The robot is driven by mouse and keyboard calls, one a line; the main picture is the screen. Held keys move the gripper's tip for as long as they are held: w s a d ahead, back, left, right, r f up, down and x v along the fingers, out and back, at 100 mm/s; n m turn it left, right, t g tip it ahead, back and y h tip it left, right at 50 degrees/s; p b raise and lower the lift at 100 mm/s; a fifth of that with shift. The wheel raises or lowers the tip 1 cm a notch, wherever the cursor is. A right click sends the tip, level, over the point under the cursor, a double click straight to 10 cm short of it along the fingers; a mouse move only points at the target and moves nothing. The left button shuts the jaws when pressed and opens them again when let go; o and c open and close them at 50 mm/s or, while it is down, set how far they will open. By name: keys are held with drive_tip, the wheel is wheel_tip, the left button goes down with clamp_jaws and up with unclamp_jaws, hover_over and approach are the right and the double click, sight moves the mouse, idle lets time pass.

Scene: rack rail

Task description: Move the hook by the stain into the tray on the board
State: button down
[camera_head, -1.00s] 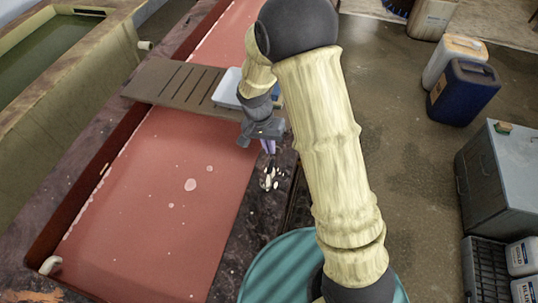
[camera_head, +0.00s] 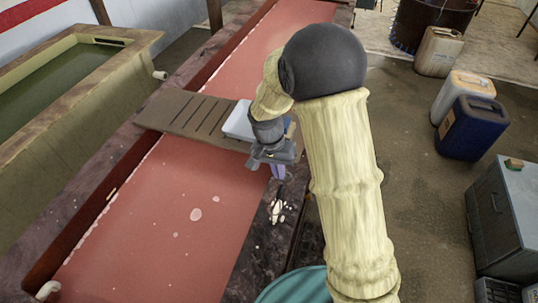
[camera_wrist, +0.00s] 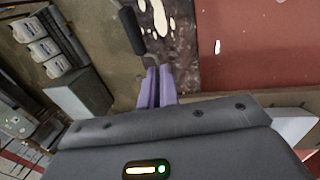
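The hook (camera_wrist: 131,30), with a dark handle and a thin metal end, shows in the wrist view. Its metal end meets the tips of my gripper (camera_wrist: 157,72), whose purple fingers are nearly together on it. The pale stain (camera_wrist: 160,14) lies on the dark ledge just beyond; it also shows in the head view (camera_head: 277,213), below my gripper (camera_head: 278,176). The hook is too small to make out clearly there. The white tray (camera_head: 237,121) sits on the slotted board (camera_head: 180,113), up and left of my gripper and partly hidden by my wrist.
The board spans a long trough of red liquid (camera_head: 150,220). The dark ledge (camera_head: 258,233) runs along its right side. A green tank (camera_head: 65,75) stands left. Blue (camera_head: 472,128) and pale canisters and a grey cabinet (camera_head: 510,210) stand on the floor at right.

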drive_tip(key=w+d+f+p, duration=0.1)
drive_tip(key=d+p, duration=0.1)
drive_tip(key=d+f+n+p, duration=0.1)
drive_tip(key=d+p, duration=0.1)
drive_tip(key=w+d+f+n+p, duration=0.1)
drive_tip(key=d+p, duration=0.1)
drive_tip(key=d, duration=0.1)
drive_tip(key=shift+w+f, duration=0.25)
drive_tip(key=shift+w, duration=0.05)
drive_tip(key=d+f+n+p, duration=0.2)
drive_tip(key=d+f+p, duration=0.1)
drive_tip(key=d+f, duration=0.1)
drive_tip(key=shift+s+f+t+p, duration=0.3)
drive_tip(key=shift+f+t, duration=0.05)
drive_tip(key=shift+t, duration=0.05)
